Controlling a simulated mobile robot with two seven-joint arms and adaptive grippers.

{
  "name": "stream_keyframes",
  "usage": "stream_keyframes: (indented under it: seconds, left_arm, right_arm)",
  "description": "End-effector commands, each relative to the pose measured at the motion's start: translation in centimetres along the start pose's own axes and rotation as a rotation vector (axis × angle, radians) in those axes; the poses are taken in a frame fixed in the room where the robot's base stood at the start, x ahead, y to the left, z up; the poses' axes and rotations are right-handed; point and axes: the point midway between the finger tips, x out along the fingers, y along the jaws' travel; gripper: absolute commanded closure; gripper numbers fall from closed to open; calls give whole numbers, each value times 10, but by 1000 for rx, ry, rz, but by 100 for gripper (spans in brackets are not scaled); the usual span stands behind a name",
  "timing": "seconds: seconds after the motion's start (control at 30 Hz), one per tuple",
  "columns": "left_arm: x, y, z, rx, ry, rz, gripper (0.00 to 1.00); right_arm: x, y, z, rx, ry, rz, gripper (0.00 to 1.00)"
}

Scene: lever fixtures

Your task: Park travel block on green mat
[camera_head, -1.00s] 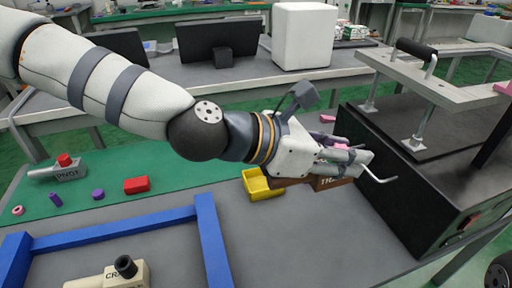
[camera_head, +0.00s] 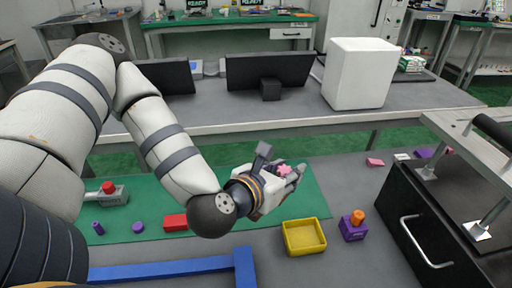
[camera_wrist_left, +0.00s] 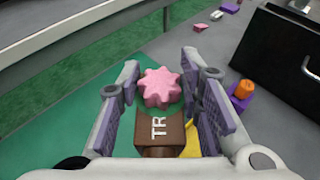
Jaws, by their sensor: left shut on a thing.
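The travel block (camera_wrist_left: 152,135) is brown with white letters, of which "TR" is readable, and a pink star-shaped knob (camera_wrist_left: 160,88) shows at its end. In the head view the gripper mostly hides the block, and only the pink knob (camera_head: 284,169) shows clearly. My left gripper (camera_head: 283,183) is shut on the block, with its purple-padded fingers on both sides of it in the wrist view. It is held over the right part of the green mat (camera_head: 155,198); its height above the mat is unclear. My right gripper is not in view.
A yellow tray (camera_head: 304,238) and a purple block with an orange knob (camera_head: 353,225) stand right of the mat. A red block (camera_head: 174,222), purple pieces and a grey red-knobbed fixture (camera_head: 105,195) are at left. A black handled box (camera_head: 430,225) stands at right.

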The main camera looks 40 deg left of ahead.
Motion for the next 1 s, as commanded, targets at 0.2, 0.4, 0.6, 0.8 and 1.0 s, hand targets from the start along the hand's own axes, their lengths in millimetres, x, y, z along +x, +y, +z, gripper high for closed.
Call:
stream_keyframes:
  seconds: [0.2,0.4,0.6,0.8,1.0]
  left_arm:
    - [51,22,-29,-1,29,6,100]
    - [78,37,-19,1,14,4,100]
    - [118,52,-40,3,14,2,100]
    - [137,60,-50,1,11,0,100]
    - [154,62,-83,4,16,-1,100]
  right_arm:
    - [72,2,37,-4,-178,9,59]
    - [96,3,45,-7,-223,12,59]
    - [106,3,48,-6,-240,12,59]
    - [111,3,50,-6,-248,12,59]
    - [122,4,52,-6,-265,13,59]
